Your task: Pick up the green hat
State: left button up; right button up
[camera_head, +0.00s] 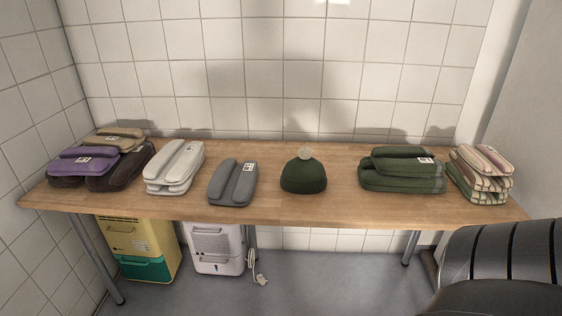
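The green hat (303,177) is a dark green knit cap with a pale pompom on top. It sits upright on the wooden table (300,209), right of the middle of the view, with bare wood around it. Nothing touches it. Neither of my grippers shows in the head view, so I cannot see their state. A dark ribbed shape at the lower right corner covers part of the floor there.
Left of the hat are a grey folded cloth (232,183), a white stack (173,167) and a purple and brown pile (84,166). To its right are a green stack (402,170) and a striped stack (481,174). A tiled wall (270,85) stands behind.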

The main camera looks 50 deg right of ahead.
aim_at(304, 174)
jog(key=z, duration=0.55)
jog(key=i, duration=1.1)
jog(key=z, duration=0.95)
jog(key=i, duration=0.2)
jog(key=z, duration=0.2)
